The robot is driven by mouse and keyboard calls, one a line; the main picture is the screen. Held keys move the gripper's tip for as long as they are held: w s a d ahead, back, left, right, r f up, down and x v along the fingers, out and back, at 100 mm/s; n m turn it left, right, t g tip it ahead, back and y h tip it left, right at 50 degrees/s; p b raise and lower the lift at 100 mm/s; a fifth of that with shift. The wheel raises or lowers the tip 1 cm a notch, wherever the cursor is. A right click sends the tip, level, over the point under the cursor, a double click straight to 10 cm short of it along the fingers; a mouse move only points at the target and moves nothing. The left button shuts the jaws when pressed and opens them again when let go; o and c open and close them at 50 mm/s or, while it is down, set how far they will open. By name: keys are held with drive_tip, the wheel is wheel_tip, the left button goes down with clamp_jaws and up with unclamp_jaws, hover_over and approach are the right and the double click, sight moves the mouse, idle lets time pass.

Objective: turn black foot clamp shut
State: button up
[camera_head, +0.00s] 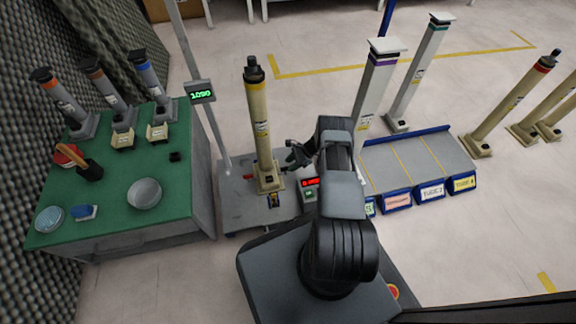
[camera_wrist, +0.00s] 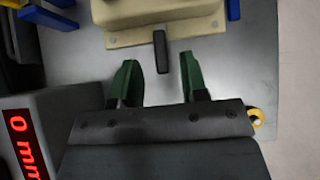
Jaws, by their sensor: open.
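The black foot clamp (camera_wrist: 161,50) shows in the wrist view as a short dark lever sticking out from the edge of a beige foot plate (camera_wrist: 118,14). The plate is the foot of the beige column (camera_head: 260,125) with a yellow band and black top, which stands upright on a grey metal plate (camera_head: 240,213). My gripper (camera_wrist: 159,62) is open, its two green-sided fingers apart on either side of the lever, with nothing held. In the head view my gripper (camera_head: 297,154) is just right of the column's foot; the clamp cannot be made out there.
A red-digit readout (camera_wrist: 28,140) sits at the left of the wrist view. A green-topped table (camera_head: 110,200) with columns and bowls stands left. A pole with a green display (camera_head: 201,92) is close by. A rack with labelled bays (camera_head: 420,165) is at right.

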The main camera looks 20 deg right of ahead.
drive_tip(key=p+v, duration=0.1)
drive_tip(key=v, duration=0.3)
drive_tip(key=shift+d+r, duration=0.15)
